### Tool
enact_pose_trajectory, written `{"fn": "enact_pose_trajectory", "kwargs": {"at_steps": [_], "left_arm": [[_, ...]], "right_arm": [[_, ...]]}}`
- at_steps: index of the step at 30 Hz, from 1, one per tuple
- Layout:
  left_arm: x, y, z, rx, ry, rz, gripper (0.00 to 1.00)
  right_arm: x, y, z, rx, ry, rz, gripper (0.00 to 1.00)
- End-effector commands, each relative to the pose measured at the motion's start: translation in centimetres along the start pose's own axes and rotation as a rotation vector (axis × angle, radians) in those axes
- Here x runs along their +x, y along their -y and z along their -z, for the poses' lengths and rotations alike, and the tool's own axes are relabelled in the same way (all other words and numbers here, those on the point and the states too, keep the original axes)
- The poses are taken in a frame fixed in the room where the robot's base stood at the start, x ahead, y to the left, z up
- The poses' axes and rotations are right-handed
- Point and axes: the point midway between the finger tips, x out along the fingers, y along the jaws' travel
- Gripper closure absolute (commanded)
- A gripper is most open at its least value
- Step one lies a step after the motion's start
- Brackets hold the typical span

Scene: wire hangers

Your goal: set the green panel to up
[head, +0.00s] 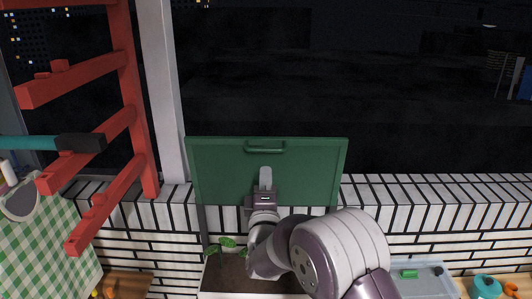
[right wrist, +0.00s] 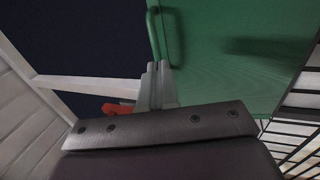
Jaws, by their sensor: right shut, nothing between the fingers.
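The green panel (head: 220,172) stands in front of the window, above the white brick sill, with its broad face toward me. It looks roughly upright in the head view. A green bar handle (head: 266,147) runs along its top edge. My right gripper (head: 265,172) is shut and empty in front of the panel's middle, just below the handle. In the right wrist view the closed fingertips (right wrist: 159,68) are close to the handle (right wrist: 153,35) and the panel face (right wrist: 225,50); I cannot tell whether they touch. My left gripper is not in view.
A planter (head: 226,276) with green leaves lies below the panel, partly hidden by my right arm. A red rack (head: 122,110) holding a teal-handled tool (head: 30,142) stands at left. A grey tray (head: 425,283) and teal pot (head: 487,287) are at lower right.

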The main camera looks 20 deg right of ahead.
Motion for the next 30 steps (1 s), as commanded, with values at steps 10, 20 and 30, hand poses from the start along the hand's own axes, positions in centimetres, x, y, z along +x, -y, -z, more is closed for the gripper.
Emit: {"fn": "enact_pose_trajectory", "kwargs": {"at_steps": [10,20,30], "left_arm": [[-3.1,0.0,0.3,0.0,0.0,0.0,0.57],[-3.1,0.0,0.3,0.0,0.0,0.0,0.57],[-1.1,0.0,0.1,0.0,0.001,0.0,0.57]], "right_arm": [[5.0,-0.2,0.0,0.0,0.001,0.0,1.0],[5.4,0.0,0.0,0.0,0.0,0.0,1.0],[9.0,0.0,-0.1,0.001,0.001,-0.004,1.0]]}}
